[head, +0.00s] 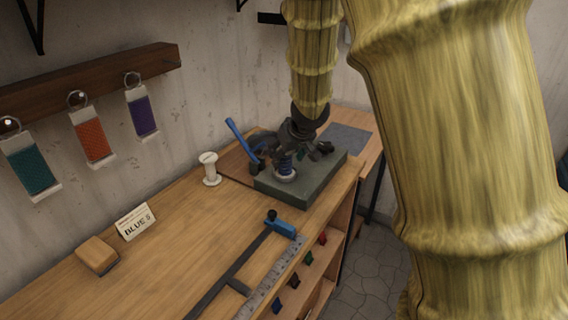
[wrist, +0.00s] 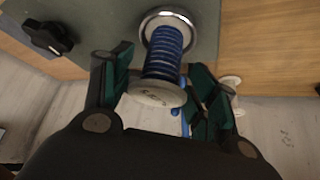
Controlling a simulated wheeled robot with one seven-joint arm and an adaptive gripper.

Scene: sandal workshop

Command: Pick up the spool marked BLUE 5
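The blue-thread spool (head: 285,167) stands on a grey-green block on the bench. In the wrist view the spool (wrist: 163,55) sits upright in a shiny metal ring, its pale end towards the camera; the marking there is too small to read. My gripper (head: 296,150) is over the block at the spool. In the wrist view my gripper (wrist: 160,66) has its teal-padded fingers on either side of the spool, apart, with the spool between them. I see no firm grip. A card (head: 135,222) reading BLUE 5 stands on the bench at left.
A blue lever (head: 238,139) rises left of the grey-green block (head: 312,184). A white spool (head: 210,168) stands further left. A ruler (head: 270,281), a dark bar tool (head: 230,271) and a wooden block (head: 97,255) lie on the bench. Coloured samples hang on the wall.

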